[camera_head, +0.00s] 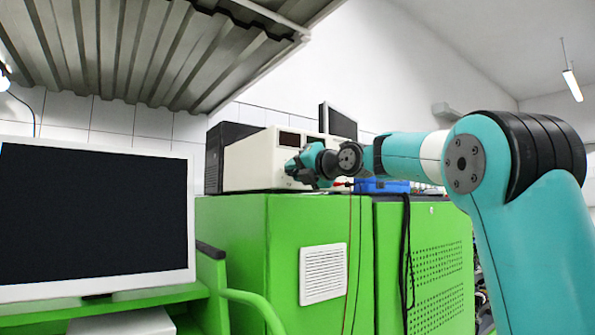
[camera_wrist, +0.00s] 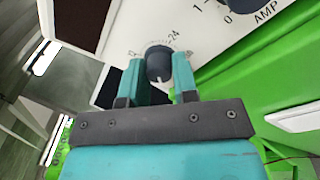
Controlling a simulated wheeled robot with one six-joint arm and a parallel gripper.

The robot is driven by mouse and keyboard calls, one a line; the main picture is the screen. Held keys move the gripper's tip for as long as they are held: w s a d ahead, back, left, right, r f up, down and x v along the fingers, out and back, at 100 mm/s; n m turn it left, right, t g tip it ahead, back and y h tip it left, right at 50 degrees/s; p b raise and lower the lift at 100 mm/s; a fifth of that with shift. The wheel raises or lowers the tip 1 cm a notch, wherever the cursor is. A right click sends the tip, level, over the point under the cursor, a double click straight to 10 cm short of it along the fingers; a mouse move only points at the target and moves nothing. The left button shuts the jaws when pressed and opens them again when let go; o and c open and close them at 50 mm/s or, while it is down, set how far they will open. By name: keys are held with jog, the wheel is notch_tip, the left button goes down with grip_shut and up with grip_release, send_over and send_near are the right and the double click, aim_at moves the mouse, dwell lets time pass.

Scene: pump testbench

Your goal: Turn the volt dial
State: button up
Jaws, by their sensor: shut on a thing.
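The volt dial (camera_wrist: 159,62) is a dark round knob with a white pointer line, on the white front panel of a power supply (camera_head: 248,165). Printed scale numbers, 24 among them, ring the dial in the wrist view. My gripper (camera_wrist: 158,80) has its two teal fingers on either side of the dial, shut on it. In the head view my gripper (camera_head: 300,170) is at the front of the power supply, and the wrist hides the dial there.
The amp dial (camera_wrist: 238,5) is to the upper right of the volt dial. The power supply stands on a green cabinet (camera_head: 235,245). A blue box (camera_head: 385,186) is right of it, and red and black cables hang down the cabinet front. A monitor (camera_head: 95,220) stands at left.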

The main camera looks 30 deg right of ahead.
jog(key=shift+f, duration=0.1)
jog(key=m+b, duration=0.3)
jog(key=m, duration=0.1)
jog(key=shift+f, duration=0.15)
jog(key=m+t+h+b, duration=0.1)
jog(key=m+b, duration=0.2)
jog(key=m, duration=0.3)
jog(key=shift+m, duration=0.4)
jog(key=m+b, duration=0.1)
jog(key=m, duration=0.5)
jog(key=shift+a+h, duration=0.1)
jog(key=shift+h, duration=0.2)
jog(key=m+h, duration=0.1)
jog(key=m, duration=0.5)
jog(key=m+p, duration=0.1)
jog(key=m, duration=0.6)
jog(key=m+g+p, duration=0.1)
jog(key=m+p, duration=0.1)
jog(key=m, duration=0.5)
jog(key=m+h+p, duration=0.1)
jog(key=m+p, duration=0.1)
jog(key=m, duration=0.5)
jog(key=shift+r+m, duration=0.35)
jog(key=shift+m, duration=0.05)
jog(key=shift+m+g, duration=0.3)
